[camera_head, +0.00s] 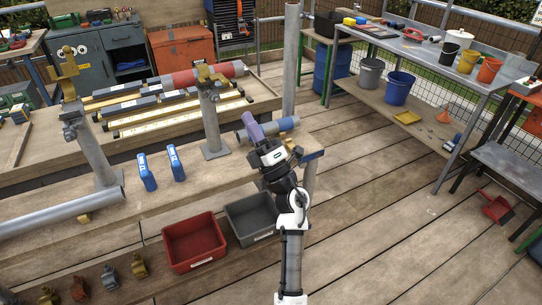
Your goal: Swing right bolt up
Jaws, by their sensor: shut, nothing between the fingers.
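A grey post (212,122) stands upright on a flat base on the wooden bench. A brass-coloured coupler (208,76) sits at its top; its bolt is too small to make out clearly. A second post (93,150) at the left carries another brass coupler (66,72). My gripper (250,118) is shut and empty, its purple end pointing up and away over the bench. It is right of the right post, lower than the coupler in the picture and apart from it.
A tall pole (291,60) stands behind. A red bin (193,243) and a grey bin (243,225) are in front.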

